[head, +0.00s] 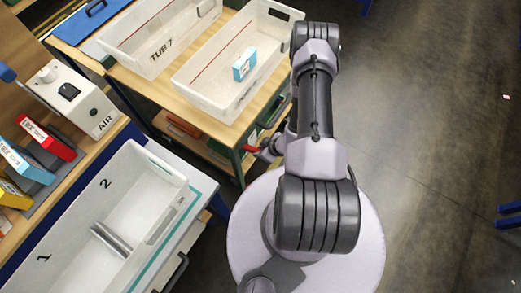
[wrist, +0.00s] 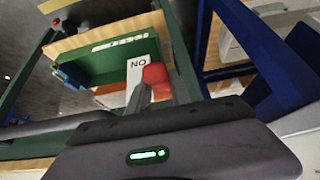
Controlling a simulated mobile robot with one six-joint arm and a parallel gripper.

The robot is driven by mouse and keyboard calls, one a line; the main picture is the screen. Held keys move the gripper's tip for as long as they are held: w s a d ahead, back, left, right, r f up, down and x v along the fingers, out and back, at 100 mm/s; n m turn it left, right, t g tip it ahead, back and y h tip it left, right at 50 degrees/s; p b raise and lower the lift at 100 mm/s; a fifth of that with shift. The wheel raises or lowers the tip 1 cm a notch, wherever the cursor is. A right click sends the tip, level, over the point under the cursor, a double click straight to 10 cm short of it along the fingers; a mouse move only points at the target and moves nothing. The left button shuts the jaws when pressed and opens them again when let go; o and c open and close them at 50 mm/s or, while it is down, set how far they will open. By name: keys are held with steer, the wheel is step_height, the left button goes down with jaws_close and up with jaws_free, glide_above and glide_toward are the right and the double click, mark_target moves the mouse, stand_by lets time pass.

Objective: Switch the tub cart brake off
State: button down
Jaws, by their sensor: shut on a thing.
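The tub cart (head: 150,98) has a wooden top and a green frame at the upper middle of the head view. Its brake lever has a red knob (wrist: 155,73), in front of a white label (wrist: 137,76) reading ON upside down in the wrist view. The red end also shows beside the cart's near corner in the head view (head: 250,149). My gripper (wrist: 158,92) is shut on the brake lever at or just below the knob. In the head view my arm partly hides the gripper and the lever's lower part is not visible.
Two white tubs stand on the cart, TUB 7 (head: 128,46) and a nearer one (head: 205,98) holding a blue-and-white box (head: 245,64). A bench with a numbered white tray (head: 165,180) stands at the lower left.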

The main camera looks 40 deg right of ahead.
steer(key=c, duration=1.2)
jaws_free()
steer(key=shift+o, duration=0.2)
steer(key=p+v, duration=0.4)
steer(key=v, duration=1.3)
steer(key=shift+r+p, duration=0.25)
steer(key=shift+p, duration=0.05)
